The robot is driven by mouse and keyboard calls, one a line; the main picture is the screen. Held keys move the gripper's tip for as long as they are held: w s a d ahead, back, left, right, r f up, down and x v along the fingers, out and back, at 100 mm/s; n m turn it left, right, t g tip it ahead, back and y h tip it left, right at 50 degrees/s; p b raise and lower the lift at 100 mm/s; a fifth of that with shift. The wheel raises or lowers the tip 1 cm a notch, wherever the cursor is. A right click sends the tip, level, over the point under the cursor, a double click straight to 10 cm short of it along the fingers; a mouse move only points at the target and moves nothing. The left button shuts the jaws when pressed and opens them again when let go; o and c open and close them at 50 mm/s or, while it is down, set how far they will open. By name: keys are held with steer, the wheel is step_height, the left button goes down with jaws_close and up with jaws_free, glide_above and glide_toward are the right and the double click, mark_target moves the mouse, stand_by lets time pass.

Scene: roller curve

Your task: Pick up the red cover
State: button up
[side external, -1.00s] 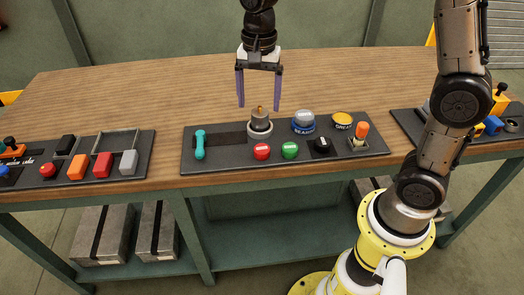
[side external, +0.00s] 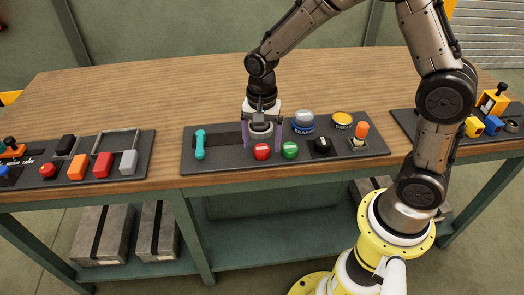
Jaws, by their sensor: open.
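A round red cap (side external: 262,151) with a pale label sits at the front of the middle dark panel (side external: 220,164). A red block (side external: 103,166) stands on the left panel. I cannot tell for certain which is the red cover. My gripper (side external: 262,143) is open and pointed down over the middle panel, just behind the round red cap. Its purple fingers stand on either side of the grey cylinder in its pale ring (side external: 261,127), which the gripper partly hides. I cannot tell whether they touch it.
A green cap (side external: 290,150) sits right of the red cap. A turquoise handle (side external: 200,145) stands left; a silver-topped blue cap (side external: 303,121), a yellow cap (side external: 342,119) and a black switch (side external: 322,146) are to the right. The wooden table (side external: 150,95) behind is clear.

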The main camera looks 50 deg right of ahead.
steer(key=shift+f, duration=0.8)
steer(key=shift+c, duration=0.3)
jaws_close()
steer(key=shift+r, duration=0.1)
